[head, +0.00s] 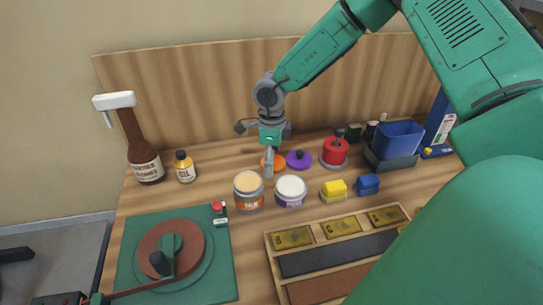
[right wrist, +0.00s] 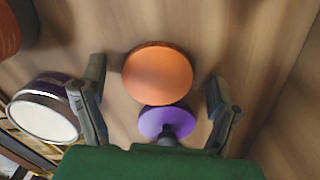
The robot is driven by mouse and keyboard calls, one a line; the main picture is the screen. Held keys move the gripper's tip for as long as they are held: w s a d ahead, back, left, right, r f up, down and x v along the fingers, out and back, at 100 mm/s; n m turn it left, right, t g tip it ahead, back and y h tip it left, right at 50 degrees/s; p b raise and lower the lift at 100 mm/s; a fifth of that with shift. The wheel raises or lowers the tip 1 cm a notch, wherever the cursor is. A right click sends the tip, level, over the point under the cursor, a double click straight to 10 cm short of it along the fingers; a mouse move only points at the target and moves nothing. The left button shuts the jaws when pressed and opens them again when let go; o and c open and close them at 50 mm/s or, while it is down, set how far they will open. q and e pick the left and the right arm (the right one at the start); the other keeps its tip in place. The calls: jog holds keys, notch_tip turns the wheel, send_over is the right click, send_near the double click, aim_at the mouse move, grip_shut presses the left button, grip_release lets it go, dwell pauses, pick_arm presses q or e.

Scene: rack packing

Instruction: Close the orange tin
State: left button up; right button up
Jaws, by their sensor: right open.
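The orange tin (head: 248,194) stands on the bench without a lid, its pale tan contents showing. Part of it seems to show at the upper left edge of the right wrist view (right wrist: 8,32). A flat orange lid (right wrist: 157,72) lies on the wood behind the tin; it also shows in the head view (head: 279,161), partly hidden by my gripper. My right gripper (right wrist: 155,102) is open and empty above the orange lid, fingers wide apart on either side. In the head view it hangs pointing down (head: 269,165). My left gripper is not in view.
A purple lid (head: 299,160) with a dark knob lies close to the orange lid. A white-topped purple tin (head: 290,191) stands right of the orange tin. A wooden tray (head: 272,248) sits in front.

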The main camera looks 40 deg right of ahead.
jog(key=shift+d+f, duration=0.25)
jog(key=shift+d, duration=0.25)
jog(key=shift+a+r, duration=0.1)
jog(key=shift+a, duration=0.1)
jog(key=shift+a+r, duration=0.15)
jog(key=shift+a, duration=0.4)
jog(key=c, duration=1)
jog(key=shift+a, duration=0.2)
jog(key=shift+c, duration=0.2)
jog(key=shift+d+r, duration=0.1)
jog(key=shift+d, duration=0.2)
jog(key=shift+d+r, duration=0.25)
notch_tip(320, 180, up, 9)
jog(key=shift+a+r, duration=0.2)
jog(key=shift+a, duration=0.15)
